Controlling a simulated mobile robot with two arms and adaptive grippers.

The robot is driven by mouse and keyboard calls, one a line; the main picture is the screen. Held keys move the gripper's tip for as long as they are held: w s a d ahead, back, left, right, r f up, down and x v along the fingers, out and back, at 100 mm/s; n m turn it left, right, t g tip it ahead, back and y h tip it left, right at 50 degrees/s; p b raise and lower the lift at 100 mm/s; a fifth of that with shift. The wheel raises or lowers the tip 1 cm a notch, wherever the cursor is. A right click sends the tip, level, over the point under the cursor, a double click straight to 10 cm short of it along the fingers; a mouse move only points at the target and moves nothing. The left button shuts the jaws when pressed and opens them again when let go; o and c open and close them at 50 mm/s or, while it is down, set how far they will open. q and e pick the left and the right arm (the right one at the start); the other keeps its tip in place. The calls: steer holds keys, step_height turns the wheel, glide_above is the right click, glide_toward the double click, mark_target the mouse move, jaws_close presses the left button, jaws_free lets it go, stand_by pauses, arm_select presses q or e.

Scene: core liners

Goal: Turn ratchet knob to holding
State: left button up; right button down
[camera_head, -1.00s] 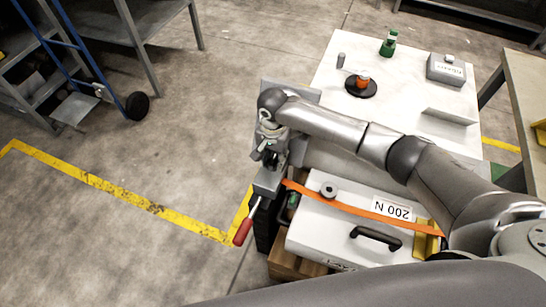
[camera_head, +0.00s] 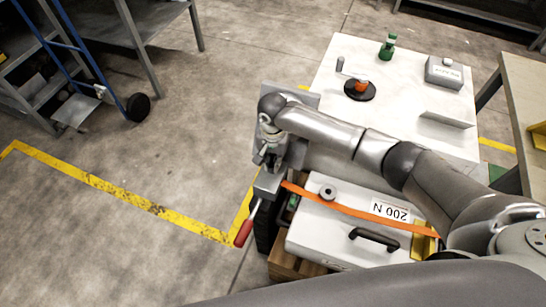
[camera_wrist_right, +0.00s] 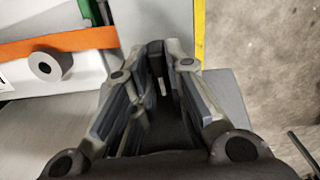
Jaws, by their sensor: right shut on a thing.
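My right gripper (camera_head: 268,160) is over the grey bracket (camera_head: 268,183) at the left end of the white box. In the right wrist view its two fingers (camera_wrist_right: 155,52) point away from the camera and close on a dark, knob-like piece (camera_wrist_right: 153,62). I take it to be the ratchet knob; its marking cannot be read. In the head view the gripper and wrist hide the knob. A lever with a red handle (camera_head: 243,234) slants down-left from the bracket. An orange strap (camera_head: 350,210) runs from the bracket across the box. My left gripper is out of view.
The white box (camera_head: 325,232) bears a "200 N" label and a black handle (camera_head: 375,239). Behind it, a white table (camera_head: 400,80) holds an orange-and-black fixture (camera_head: 360,90), a green item (camera_head: 387,47) and a grey box (camera_head: 444,72). The floor at left is open.

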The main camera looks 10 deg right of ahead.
steer(key=n+p, duration=0.2)
steer(key=p, duration=0.1)
steer(key=shift+s+r, duration=0.1)
steer(key=shift+r, duration=0.25)
steer(key=shift+f+n+p, duration=0.15)
steer(key=shift+n+p, duration=0.7)
steer(key=shift+n, duration=0.05)
steer(key=shift+f+n+p, duration=0.1)
steer(key=shift+n+p, duration=0.3)
steer(key=shift+n, duration=0.6)
steer(key=n+p, duration=0.1)
steer(key=n, duration=0.4)
steer(key=shift+p, duration=0.3)
steer(key=n, duration=0.6)
steer(key=shift+p, duration=0.35)
steer(key=shift+n, duration=0.3)
steer(key=c, duration=1.4)
jaws_free()
steer(key=shift+c, duration=0.2)
steer(key=shift+f, duration=0.1)
